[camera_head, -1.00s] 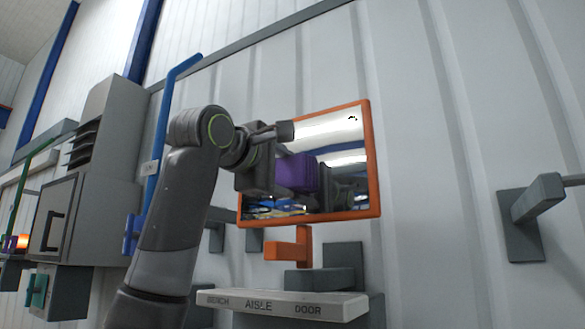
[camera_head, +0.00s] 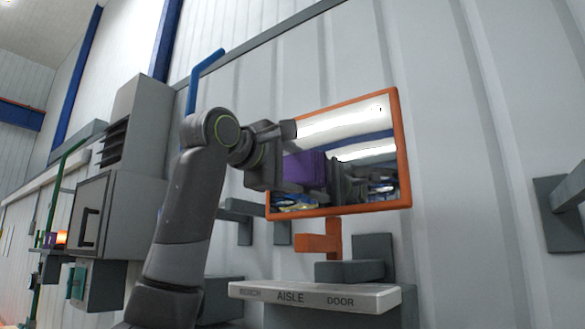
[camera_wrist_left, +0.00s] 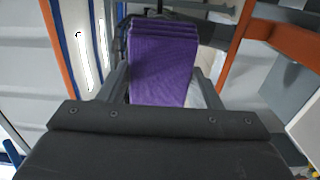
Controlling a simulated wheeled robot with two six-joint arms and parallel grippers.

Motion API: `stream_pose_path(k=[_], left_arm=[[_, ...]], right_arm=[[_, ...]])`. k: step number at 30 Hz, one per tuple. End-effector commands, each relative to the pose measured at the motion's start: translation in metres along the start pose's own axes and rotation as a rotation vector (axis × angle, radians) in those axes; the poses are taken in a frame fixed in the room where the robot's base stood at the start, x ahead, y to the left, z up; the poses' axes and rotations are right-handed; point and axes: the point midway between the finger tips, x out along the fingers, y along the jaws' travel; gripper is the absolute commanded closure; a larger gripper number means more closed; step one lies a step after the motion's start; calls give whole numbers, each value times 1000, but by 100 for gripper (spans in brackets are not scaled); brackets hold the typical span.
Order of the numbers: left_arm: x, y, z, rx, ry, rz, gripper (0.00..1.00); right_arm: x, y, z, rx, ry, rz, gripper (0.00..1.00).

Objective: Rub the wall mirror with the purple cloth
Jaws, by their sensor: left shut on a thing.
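The wall mirror (camera_head: 350,125) has an orange frame and hangs on the pale ribbed wall, right of centre in the head view. A small dark mark (camera_head: 380,108) shows near its upper right corner. My left gripper (camera_head: 292,168) is in front of the mirror's left part, shut on the folded purple cloth (camera_head: 306,169). In the left wrist view the cloth (camera_wrist_left: 162,68) stands between the two fingers, and the mirror (camera_wrist_left: 90,55) shows behind it. I cannot tell whether the cloth touches the glass. My right gripper is not in view.
Below the mirror are an orange bracket (camera_head: 320,240) and a pale ledge (camera_head: 315,297) lettered "AISLE DOOR". A grey cabinet (camera_head: 110,220) is at the left. A grey wall hook (camera_head: 562,210) sticks out at the far right.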

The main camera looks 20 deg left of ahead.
Motion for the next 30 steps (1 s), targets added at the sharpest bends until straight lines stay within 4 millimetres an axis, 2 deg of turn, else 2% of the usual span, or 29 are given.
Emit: stream_pose_path(k=[3,15,30], left_arm=[[-13,-3,0,1,1,3,60],[-52,-1,0,0,0,4,60],[-60,0,0,1,0,3,60]], right_arm=[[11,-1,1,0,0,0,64],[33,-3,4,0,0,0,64],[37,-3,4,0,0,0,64]])
